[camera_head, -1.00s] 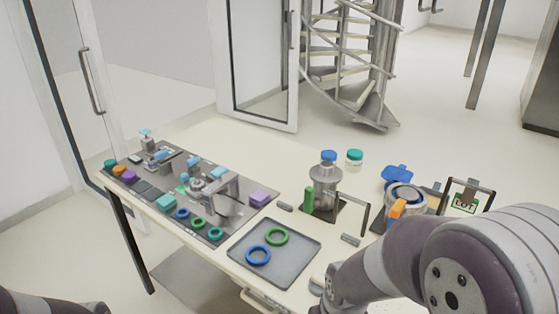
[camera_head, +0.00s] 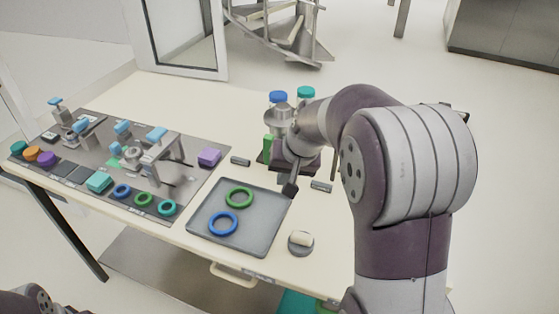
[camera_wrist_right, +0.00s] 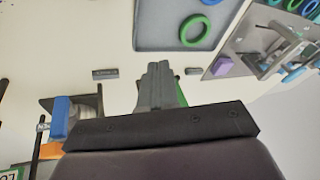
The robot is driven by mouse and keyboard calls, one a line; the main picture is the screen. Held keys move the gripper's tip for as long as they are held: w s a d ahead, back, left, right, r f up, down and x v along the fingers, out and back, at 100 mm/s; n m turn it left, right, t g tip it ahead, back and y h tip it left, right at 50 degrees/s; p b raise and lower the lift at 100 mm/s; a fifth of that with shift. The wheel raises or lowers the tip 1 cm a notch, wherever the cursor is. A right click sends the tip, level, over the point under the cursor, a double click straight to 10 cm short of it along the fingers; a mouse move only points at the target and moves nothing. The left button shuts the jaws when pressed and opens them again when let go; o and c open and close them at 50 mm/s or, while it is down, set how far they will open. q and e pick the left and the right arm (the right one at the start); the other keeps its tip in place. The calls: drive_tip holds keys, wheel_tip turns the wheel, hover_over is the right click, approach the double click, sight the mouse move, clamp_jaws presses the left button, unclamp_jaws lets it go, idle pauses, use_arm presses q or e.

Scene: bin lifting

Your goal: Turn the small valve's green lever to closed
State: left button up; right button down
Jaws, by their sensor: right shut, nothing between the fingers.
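A green upright piece (camera_head: 268,147), which looks like the small valve's lever, stands at the left side of a metal body (camera_head: 279,117) on a dark base. My right arm covers much of that body and base. My right gripper (camera_head: 289,190) points down in front of the dark base, near the tray's back right corner. In the right wrist view its fingers (camera_wrist_right: 158,85) are together and empty. A sliver of green (camera_wrist_right: 180,92) shows just behind them; I cannot tell if they touch it. My left gripper is out of view.
A grey tray (camera_head: 202,239) with a green ring (camera_head: 239,197) and a blue ring (camera_head: 223,223) lies in front. A dark panel (camera_head: 187,183) with several fixtures is at left. A round dish (camera_head: 301,243) sits near the front edge.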

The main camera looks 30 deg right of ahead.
use_arm(q)
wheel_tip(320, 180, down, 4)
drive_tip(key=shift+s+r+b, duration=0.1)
drive_tip(key=shift+b, duration=0.9)
use_arm(e)
drive_tip(key=w+d+r+m+t, duration=0.2)
drive_tip(key=w+d+r, duration=0.2)
drive_tip(key=d, duration=0.5)
drive_tip(key=shift+r+m+t, duration=0.15)
drive_tip(key=shift+m+t, duration=0.25)
drive_tip(key=shift+w+d, duration=0.1)
drive_tip(key=shift+d, duration=0.05)
use_arm(q)
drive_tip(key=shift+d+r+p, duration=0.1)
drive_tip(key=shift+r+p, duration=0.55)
drive_tip(key=shift+p, duration=0.05)
use_arm(e)
drive_tip(key=w+a+f, duration=0.2)
drive_tip(key=w+f, duration=0.6)
drive_tip(key=w, duration=0.1)
drive_tip(key=shift+a, duration=0.4)
